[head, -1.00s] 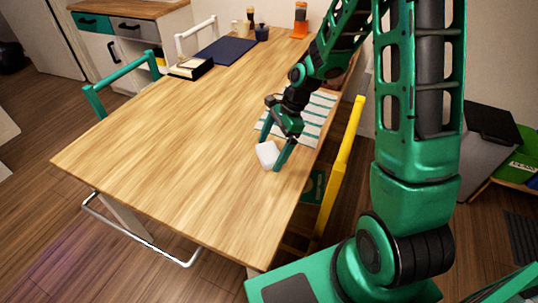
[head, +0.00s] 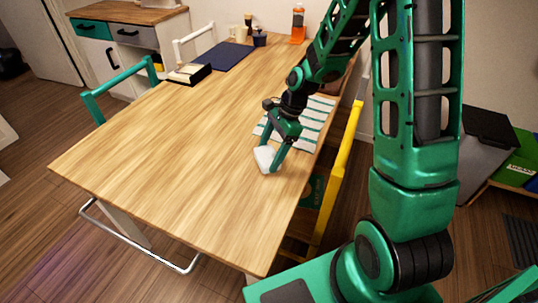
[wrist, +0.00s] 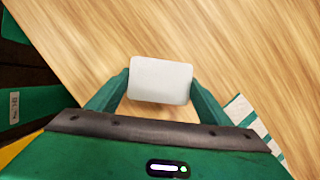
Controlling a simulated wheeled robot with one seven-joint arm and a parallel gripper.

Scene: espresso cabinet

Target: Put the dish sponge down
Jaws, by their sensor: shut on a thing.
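The dish sponge is a small white block (head: 265,158), seen at the right part of the wooden table (head: 150,140) in the head view. It also shows in the wrist view as a pale rounded rectangle (wrist: 160,80). My gripper (head: 273,163) has its green fingers on both sides of the sponge and is shut on it. The sponge is at or just above the tabletop; I cannot tell whether it touches. The fingertips are partly hidden behind it in the wrist view.
A white and green striped cloth (head: 318,112) lies just behind the gripper. A yellow chair (head: 340,175) stands along the right edge. A dark blue mat (head: 222,56), a black tray (head: 188,74) and an orange bottle (head: 298,25) are at the far end. The table's middle and front are clear.

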